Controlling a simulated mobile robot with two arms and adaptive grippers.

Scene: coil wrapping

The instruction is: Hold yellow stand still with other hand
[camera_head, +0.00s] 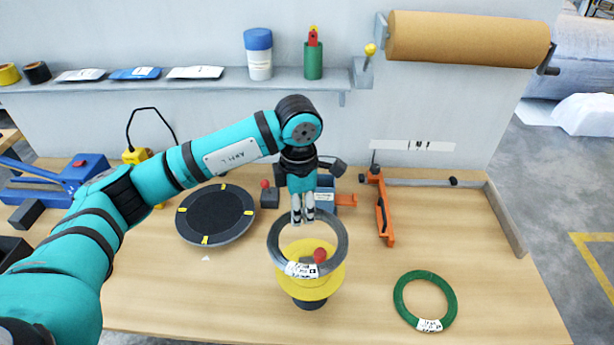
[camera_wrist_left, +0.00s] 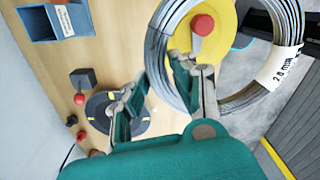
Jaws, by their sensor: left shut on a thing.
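The yellow stand (camera_head: 328,283) is a yellow disc on a dark base with a red knob (camera_head: 320,255) at its middle, on the front middle of the table. My left gripper (camera_head: 303,216) is shut on the far rim of a grey wire coil (camera_head: 273,245) with a white label. The coil overlaps the stand and its knob shows through the ring; whether it touches the disc I cannot tell. In the left wrist view, the coil (camera_wrist_left: 292,22) passes between my left fingers (camera_wrist_left: 163,88), over the yellow disc (camera_wrist_left: 224,35). My right gripper is not in view, and no hand shows on the stand.
A black round turntable (camera_head: 215,213) lies left of the stand. A green coil (camera_head: 401,303) lies at the front right. An orange tool (camera_head: 384,212) and a blue box (camera_head: 325,186) stand behind. A brown paper roll (camera_head: 465,40) hangs above.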

